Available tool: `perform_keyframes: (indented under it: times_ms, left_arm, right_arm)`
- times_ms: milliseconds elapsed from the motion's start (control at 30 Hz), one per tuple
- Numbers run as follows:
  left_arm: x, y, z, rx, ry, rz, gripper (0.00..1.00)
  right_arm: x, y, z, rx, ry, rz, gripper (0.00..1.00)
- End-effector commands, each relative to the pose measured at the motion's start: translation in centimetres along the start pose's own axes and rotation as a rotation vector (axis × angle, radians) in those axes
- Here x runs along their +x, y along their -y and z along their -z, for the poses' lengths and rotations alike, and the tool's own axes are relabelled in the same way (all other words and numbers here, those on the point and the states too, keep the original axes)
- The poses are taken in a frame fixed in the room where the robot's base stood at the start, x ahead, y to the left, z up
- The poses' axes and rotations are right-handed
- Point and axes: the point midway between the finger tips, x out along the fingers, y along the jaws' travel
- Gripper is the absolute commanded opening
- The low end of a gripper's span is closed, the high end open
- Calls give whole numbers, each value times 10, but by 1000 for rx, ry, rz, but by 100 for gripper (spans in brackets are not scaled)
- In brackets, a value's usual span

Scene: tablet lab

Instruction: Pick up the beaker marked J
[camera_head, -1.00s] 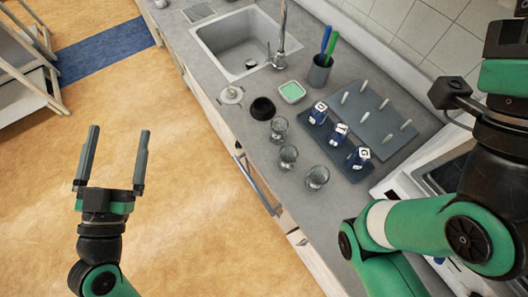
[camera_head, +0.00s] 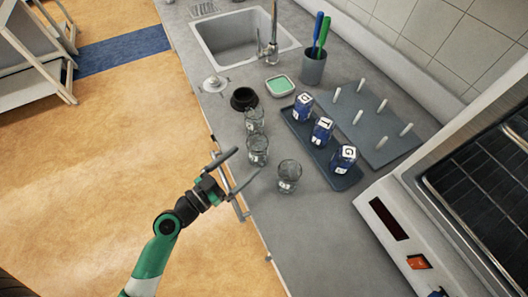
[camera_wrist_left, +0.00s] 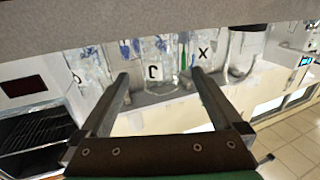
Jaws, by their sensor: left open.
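Three clear glass beakers stand in a row on the grey counter in the head view: a far one (camera_head: 255,119), a middle one (camera_head: 258,147) and a near one (camera_head: 289,174). My left gripper (camera_head: 247,161) is open and empty at the counter's front edge, its fingers pointing toward the middle beaker. In the left wrist view, the beaker with a black mark that looks like J (camera_wrist_left: 153,72) shows between and beyond the fingertips (camera_wrist_left: 161,75). A label X (camera_wrist_left: 203,50) shows to its right. My right gripper is out of view.
A blue tray (camera_head: 343,183) with several lettered blue-and-white containers and a grey peg board (camera_head: 385,150) lie behind the beakers. A black bowl (camera_head: 243,98), green dish (camera_head: 280,85) and pen cup (camera_head: 313,68) stand near the sink (camera_head: 240,45). A white appliance (camera_head: 385,215) is at right.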

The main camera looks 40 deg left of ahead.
Motion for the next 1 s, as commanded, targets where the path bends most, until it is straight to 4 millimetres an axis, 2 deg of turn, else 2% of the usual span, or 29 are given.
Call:
perform_keyframes:
  times_ms: [33, 133, 400, 567, 700, 933, 967, 1000]
  left_arm:
    - [12, -1, 4, 2, -1, -4, 100]
    - [28, 0, 2, 1, -1, -2, 100]
    - [41, 0, -3, 0, 0, -1, 100]
    - [67, 0, -14, 0, 0, -3, 100]
    - [86, 0, -12, 1, -1, -2, 100]
    - [89, 0, -13, 1, -1, 1, 100]
    - [89, 0, -13, 1, -1, 0, 98]
    - [89, 0, -13, 1, -1, 0, 91]
  right_arm:
    - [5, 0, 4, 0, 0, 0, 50]
    - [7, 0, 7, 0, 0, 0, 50]
    - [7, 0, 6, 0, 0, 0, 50]
    - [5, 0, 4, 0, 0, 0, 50]
    - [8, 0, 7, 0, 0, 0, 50]
    - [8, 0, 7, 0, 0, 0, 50]
    - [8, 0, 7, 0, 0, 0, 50]
    - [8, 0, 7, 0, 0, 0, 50]
